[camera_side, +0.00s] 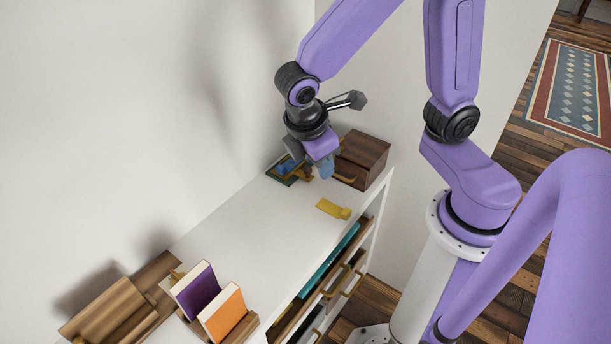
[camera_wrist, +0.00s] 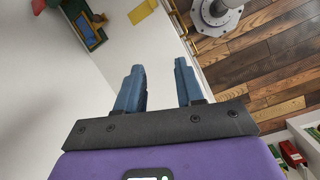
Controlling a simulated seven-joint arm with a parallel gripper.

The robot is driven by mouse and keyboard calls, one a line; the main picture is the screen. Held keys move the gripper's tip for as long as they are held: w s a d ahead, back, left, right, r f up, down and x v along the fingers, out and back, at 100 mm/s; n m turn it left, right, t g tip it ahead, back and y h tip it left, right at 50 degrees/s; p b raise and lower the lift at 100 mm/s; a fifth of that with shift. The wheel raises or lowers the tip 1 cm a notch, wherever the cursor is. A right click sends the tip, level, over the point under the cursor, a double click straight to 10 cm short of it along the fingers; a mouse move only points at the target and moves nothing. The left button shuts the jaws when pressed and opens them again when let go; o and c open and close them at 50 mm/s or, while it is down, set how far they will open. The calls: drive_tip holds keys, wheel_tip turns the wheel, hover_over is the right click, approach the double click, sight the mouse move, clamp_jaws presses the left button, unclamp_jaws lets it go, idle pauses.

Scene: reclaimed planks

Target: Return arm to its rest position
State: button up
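My gripper (camera_side: 307,170) is above the far end of the white cabinet top (camera_side: 262,226), between a small dark green tray and a wooden box. In the wrist view, its two blue fingers (camera_wrist: 158,70) stand apart with nothing between them. My arm reaches out over the cabinet, bent at the elbow, with the wrist pointing down.
The green tray (camera_side: 281,178) is partly hidden by my gripper. The wooden box (camera_side: 362,158) stands close on its right. A yellow object (camera_side: 333,209) lies nearer. Purple (camera_side: 197,288) and orange (camera_side: 224,315) books stand at the near end. A wall runs behind.

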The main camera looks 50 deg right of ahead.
drive_tip(key=s+d+r+y, duration=0.1)
drive_tip(key=s+y, duration=0.1)
drive_tip(key=s, duration=0.4)
drive_tip(key=s+d+r+m+y, duration=0.1)
drive_tip(key=s+d+r+y, duration=0.1)
drive_tip(key=s, duration=0.4)
drive_tip(key=shift+d+r, duration=0.2)
drive_tip(key=shift+d, duration=0.05)
